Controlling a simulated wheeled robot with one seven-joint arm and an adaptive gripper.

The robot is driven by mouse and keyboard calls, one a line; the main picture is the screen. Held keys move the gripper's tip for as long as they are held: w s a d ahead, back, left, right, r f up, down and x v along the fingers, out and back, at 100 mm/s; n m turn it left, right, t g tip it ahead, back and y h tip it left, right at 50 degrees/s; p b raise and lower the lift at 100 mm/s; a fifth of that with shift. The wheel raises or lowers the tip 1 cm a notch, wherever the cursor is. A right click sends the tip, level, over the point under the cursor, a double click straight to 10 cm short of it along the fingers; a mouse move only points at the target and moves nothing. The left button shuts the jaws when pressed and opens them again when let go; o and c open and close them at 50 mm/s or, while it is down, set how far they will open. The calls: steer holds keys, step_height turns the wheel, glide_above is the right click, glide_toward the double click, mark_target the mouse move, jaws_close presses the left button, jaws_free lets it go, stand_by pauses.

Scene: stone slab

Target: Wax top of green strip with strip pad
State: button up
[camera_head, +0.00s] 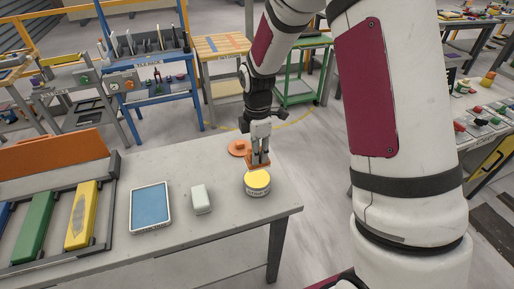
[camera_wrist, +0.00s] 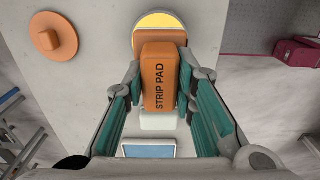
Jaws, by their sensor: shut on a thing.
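My gripper (camera_head: 260,153) is shut on the orange strip pad (camera_head: 257,167), whose "STRIP PAD" label shows in the wrist view (camera_wrist: 160,80). The pad is just above or at the open-topped round tin with yellow contents (camera_head: 258,184); I cannot tell whether they touch. The tin is partly hidden behind the pad in the wrist view (camera_wrist: 158,19). The green strip (camera_head: 34,226) lies in a dark rack at the left of the slab, between a blue strip at the picture edge and a yellow strip (camera_head: 88,200) with a greyish patch.
A blue-topped pad in a pale frame (camera_head: 150,205) and a white block (camera_head: 201,199) lie between rack and tin. A round orange knobbed piece (camera_head: 238,148) lies behind the tin. An orange board (camera_head: 50,153) stands behind the rack. The slab's back middle is clear.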

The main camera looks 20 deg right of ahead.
steer(key=shift+f+b, duration=1)
steer(key=shift+f, duration=1.85)
steer(key=shift+f, duration=0.55)
steer(key=shift+r+p, duration=1.15)
steer(key=shift+r, duration=2.4)
